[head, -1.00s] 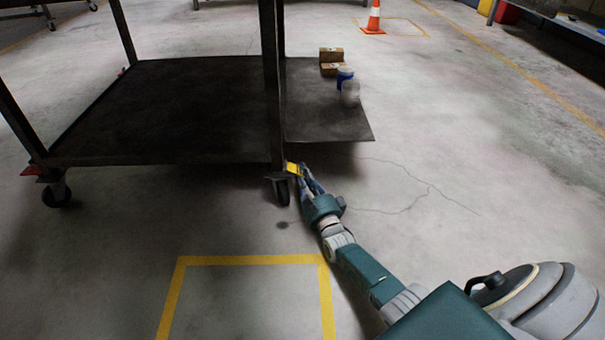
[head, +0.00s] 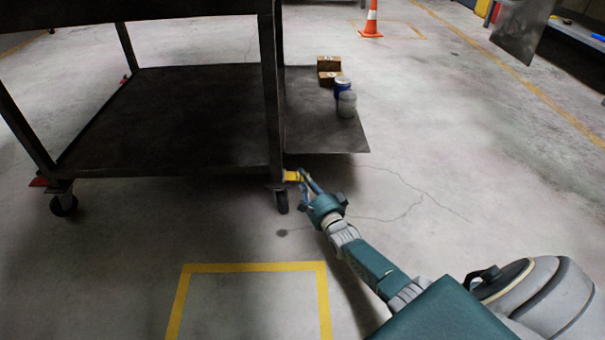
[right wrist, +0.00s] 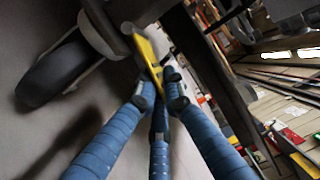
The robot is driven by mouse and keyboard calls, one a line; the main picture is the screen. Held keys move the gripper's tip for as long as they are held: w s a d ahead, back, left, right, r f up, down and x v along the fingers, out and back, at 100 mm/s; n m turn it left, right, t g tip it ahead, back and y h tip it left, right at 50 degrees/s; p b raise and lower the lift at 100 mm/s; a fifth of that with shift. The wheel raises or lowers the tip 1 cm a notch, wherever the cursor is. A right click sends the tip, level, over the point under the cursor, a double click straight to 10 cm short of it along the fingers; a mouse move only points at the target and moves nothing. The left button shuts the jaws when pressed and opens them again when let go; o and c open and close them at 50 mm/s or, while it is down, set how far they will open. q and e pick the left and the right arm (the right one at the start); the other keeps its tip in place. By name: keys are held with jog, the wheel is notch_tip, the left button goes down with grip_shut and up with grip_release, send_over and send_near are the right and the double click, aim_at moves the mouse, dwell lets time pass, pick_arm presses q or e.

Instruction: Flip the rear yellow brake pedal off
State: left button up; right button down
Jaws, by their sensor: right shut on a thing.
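The yellow brake pedal (head: 292,176) sticks out above a black caster wheel (head: 282,201) at the near right corner of the dark cart (head: 180,172). My right gripper (head: 304,180) reaches it from the right, low near the floor. In the right wrist view the blue fingers of my right gripper (right wrist: 160,95) are closed on the yellow pedal (right wrist: 148,58), with the caster wheel (right wrist: 58,72) to the left. The fingers hide part of the pedal. A red pedal (head: 39,181) shows at the cart's near left caster. My left gripper is not in view.
Two small brown boxes (head: 329,65), a blue can (head: 342,86) and a grey can (head: 347,104) stand on the low side shelf (head: 325,137). An orange cone (head: 371,22) stands far back. A yellow floor marking (head: 255,267) lies in front. The floor at right is largely clear.

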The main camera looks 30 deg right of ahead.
jog(key=shift+r+n+g+p, duration=0.3)
jog(key=shift+r+n+p, duration=0.1)
jog(key=shift+n+p, duration=0.45)
jog(key=c, duration=1.8)
grip_release()
jog(key=shift+c, duration=0.2)
jog(key=shift+s, duration=0.15)
jog(key=s+a, duration=0.2)
jog(key=s, duration=0.9)
jog(key=shift+s, duration=0.3)
